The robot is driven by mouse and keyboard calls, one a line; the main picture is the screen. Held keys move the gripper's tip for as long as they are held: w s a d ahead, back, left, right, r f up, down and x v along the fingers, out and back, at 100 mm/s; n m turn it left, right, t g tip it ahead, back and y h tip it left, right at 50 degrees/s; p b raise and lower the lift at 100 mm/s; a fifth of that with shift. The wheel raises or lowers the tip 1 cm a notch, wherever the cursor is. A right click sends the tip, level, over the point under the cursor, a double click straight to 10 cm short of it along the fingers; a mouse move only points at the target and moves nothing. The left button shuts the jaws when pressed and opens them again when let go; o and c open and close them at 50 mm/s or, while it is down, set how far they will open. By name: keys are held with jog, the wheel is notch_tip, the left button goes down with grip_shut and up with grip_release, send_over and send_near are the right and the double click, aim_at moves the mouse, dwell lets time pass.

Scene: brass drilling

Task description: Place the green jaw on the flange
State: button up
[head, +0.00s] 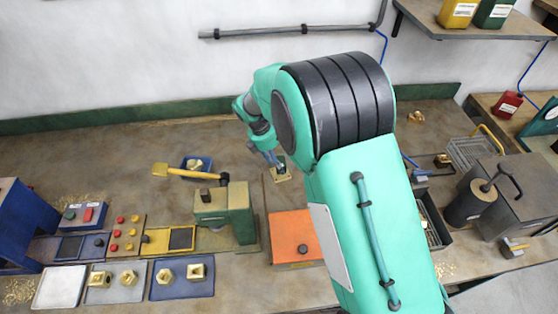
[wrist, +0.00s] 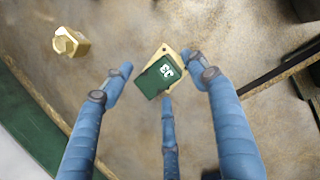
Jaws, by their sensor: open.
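The green jaw (wrist: 160,76) is a small dark green block with white marks on its top face, in the wrist view. It overlaps a pale brass flange (wrist: 165,50), whose edge shows beyond the block. It appears to sit on the flange, turned a little; the contact is hidden. In the head view the flange (head: 283,178) is on the bench below my gripper, partly covered. My gripper (wrist: 163,86) is open, with its blue fingers spread around the jaw and gaps at the sides. In the head view my gripper (head: 275,160) is small and partly hides the jaw.
A loose brass fitting (wrist: 70,41) lies on the bench in the wrist view. In the head view, a green vise-like fixture (head: 225,212) with a yellow handle stands left of the flange, and an orange plate (head: 293,238) lies in front. Bare bench (head: 130,155) extends at the back left.

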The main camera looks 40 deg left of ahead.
jog(key=p+v, duration=0.1)
jog(key=v, duration=1)
jog(key=shift+s+r+p, duration=0.15)
jog(key=shift+r+p, duration=0.15)
jog(key=shift+r, duration=0.05)
dwell(0.6)
